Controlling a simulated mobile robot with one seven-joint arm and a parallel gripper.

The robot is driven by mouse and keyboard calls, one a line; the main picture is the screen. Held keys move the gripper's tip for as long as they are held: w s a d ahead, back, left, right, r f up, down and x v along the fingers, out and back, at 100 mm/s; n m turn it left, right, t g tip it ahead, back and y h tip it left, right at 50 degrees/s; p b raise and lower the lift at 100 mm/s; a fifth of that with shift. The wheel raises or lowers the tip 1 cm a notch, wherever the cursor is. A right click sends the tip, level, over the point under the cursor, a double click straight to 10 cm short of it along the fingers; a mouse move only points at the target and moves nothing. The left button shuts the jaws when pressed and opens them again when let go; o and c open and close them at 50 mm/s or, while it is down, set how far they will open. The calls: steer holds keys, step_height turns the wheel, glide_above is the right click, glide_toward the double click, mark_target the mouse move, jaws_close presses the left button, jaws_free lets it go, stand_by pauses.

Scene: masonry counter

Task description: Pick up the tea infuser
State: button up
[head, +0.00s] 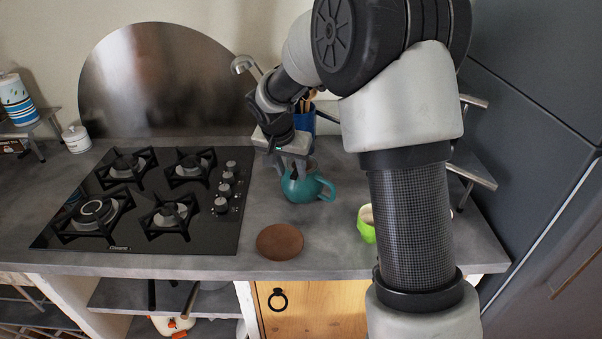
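I cannot make out a tea infuser in the head view. My gripper (291,171) points down at the mouth of a teal mug (303,188) on the grey counter, right of the hob. Its fingertips overlap the mug's opening, and I cannot tell whether they reach inside it. The mug stands upright with its handle to the right. The gripper and wrist hide much of the mug's opening, so its contents are not visible. Whether the fingers hold anything is too small to tell.
A round brown coaster (280,242) lies in front of the mug. A green cup (366,223) is partly hidden by my arm. A blue utensil holder (305,121) stands behind. The black gas hob (150,232) is left. A tall dark cabinet (545,90) bounds the right.

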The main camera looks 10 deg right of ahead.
steer(key=shift+x, duration=1.45)
steer(key=shift+r, duration=0.1)
jaws_close()
